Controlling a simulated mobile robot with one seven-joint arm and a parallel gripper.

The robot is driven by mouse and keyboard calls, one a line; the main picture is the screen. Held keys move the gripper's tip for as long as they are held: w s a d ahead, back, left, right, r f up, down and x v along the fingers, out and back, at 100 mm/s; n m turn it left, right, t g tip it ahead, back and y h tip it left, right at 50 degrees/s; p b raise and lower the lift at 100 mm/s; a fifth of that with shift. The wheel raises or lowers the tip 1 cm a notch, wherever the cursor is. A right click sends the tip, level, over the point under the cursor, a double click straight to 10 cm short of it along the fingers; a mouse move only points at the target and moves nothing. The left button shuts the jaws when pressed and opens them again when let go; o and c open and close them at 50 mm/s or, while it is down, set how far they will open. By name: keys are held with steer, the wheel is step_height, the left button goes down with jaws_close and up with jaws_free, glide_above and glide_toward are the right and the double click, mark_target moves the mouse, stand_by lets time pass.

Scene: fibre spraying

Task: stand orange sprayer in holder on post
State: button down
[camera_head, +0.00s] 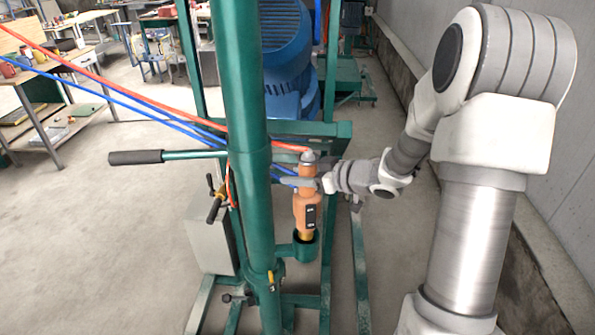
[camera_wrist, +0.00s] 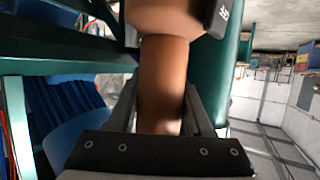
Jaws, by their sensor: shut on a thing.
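The orange sprayer (camera_head: 307,212) is upright beside the green post (camera_head: 245,120), with its lower brass-coloured end at the mouth of the holder (camera_head: 306,251). The holder is a green cup on a short arm from the post. I cannot tell how deep the end sits in it. My gripper (camera_head: 311,183) is shut on the upper part of the sprayer, coming from the right. In the wrist view the sprayer's brown-orange body (camera_wrist: 163,75) runs between my two fingers. The holder cannot be made out clearly in the wrist view.
Red and blue hoses (camera_head: 150,101) run from the upper left to the sprayer. A handle lever (camera_head: 136,157) sticks out left of the post. A blue motor (camera_head: 287,45) stands behind. A grey wall is on the right.

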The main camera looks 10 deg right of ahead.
mark_target(297, 189)
steer(key=shift+f+b, duration=1.65)
steer(key=shift+f, duration=1.65)
steer(key=shift+c, duration=1.2)
jaws_free()
steer(key=shift+f, duration=0.15)
